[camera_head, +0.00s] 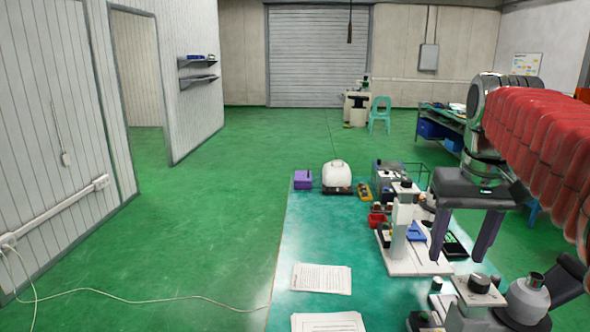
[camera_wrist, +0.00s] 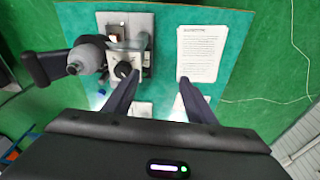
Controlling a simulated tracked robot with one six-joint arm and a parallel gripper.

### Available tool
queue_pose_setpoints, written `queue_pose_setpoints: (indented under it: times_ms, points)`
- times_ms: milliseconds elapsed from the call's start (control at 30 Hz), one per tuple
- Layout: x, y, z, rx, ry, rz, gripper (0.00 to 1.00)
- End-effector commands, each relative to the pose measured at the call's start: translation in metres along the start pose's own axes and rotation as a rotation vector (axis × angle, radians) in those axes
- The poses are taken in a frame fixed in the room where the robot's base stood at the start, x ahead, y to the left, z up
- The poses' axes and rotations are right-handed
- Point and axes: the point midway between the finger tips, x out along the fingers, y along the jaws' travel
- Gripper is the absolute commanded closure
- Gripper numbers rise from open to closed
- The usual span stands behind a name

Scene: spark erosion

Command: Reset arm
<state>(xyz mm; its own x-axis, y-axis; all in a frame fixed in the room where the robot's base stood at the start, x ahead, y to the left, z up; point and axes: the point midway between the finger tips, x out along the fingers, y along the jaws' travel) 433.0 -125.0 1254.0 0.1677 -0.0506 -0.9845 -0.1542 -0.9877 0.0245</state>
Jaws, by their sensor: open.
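My gripper (camera_head: 462,235) hangs at the right in the head view, at the end of my red-sleeved arm, with its two dark fingers apart and pointing down. In the wrist view my gripper (camera_wrist: 152,95) is open, and nothing sits between its fingers. It is above the teal-topped table (camera_head: 312,255). A grey and white machine (camera_wrist: 125,55) with a dark knob lies below and beyond the left finger in the wrist view. A printed sheet (camera_wrist: 201,52) lies beyond the right finger.
Another machine with a knob (camera_head: 478,290) is at the lower right. Paper stacks (camera_head: 321,278) lie on the near table. Green floor (camera_head: 215,215) left of the table is open, apart from a cable.

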Motion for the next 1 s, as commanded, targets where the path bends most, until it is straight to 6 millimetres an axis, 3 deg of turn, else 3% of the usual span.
queue_pose_setpoints:
  times_ms: [500, 800, 1000]
  points:
    - [0.058, -0.068, 0.092, -0.08, 0.171, -0.023, 0.49]
    - [0.108, -0.095, 0.15, -0.121, 0.268, -0.054, 0.49]
    - [0.134, -0.105, 0.175, -0.138, 0.311, -0.071, 0.49]
